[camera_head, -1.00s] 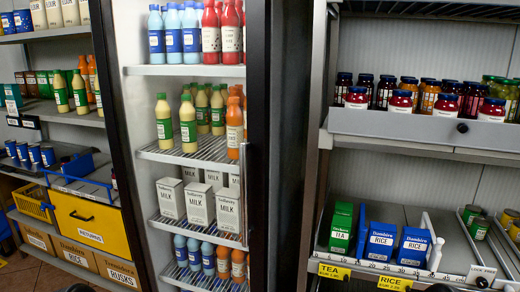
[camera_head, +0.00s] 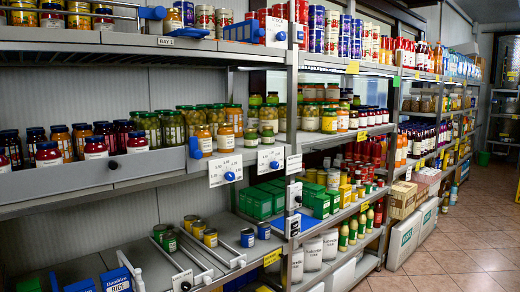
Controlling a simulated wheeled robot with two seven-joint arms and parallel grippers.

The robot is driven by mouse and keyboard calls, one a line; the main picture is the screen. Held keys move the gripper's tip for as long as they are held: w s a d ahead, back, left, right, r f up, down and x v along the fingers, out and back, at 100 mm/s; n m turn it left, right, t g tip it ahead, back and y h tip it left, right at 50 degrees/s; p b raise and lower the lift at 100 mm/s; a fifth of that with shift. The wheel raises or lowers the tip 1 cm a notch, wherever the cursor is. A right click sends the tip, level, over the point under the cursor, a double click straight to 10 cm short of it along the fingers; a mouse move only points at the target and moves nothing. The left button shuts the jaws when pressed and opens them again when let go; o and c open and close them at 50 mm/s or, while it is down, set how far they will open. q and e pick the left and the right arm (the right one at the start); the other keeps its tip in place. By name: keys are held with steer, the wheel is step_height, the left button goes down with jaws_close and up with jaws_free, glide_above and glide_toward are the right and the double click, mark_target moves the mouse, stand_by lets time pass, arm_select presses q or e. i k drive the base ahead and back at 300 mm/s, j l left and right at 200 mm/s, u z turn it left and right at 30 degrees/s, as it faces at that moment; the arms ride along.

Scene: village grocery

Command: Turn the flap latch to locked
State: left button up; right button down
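I cannot tell for certain which part is the flap latch. A long grey flap-like front panel (camera_head: 60,180) runs along the left middle shelf, with a black knob (camera_head: 113,165) on its face. A blue piece (camera_head: 195,148) sits at the panel's right end. Right of it hang a white marked plate with a blue knob (camera_head: 229,176) and another white plate with a blue knob (camera_head: 275,165). A third blue knob (camera_head: 281,36) is on a plate on the upper shelf. The plate markings are too small to read. Neither gripper is in view.
Shelves hold jars (camera_head: 95,148), green boxes (camera_head: 258,204) and several cans (camera_head: 194,228). White rod dividers (camera_head: 180,262) stand on the lower left shelf. Boxes (camera_head: 405,238) stand at the shelf foot. The tiled aisle floor (camera_head: 455,255) on the right is clear.

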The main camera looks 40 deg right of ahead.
mark_target(196, 154)
steer(key=z, duration=1.05)
steer(key=l, duration=0.1)
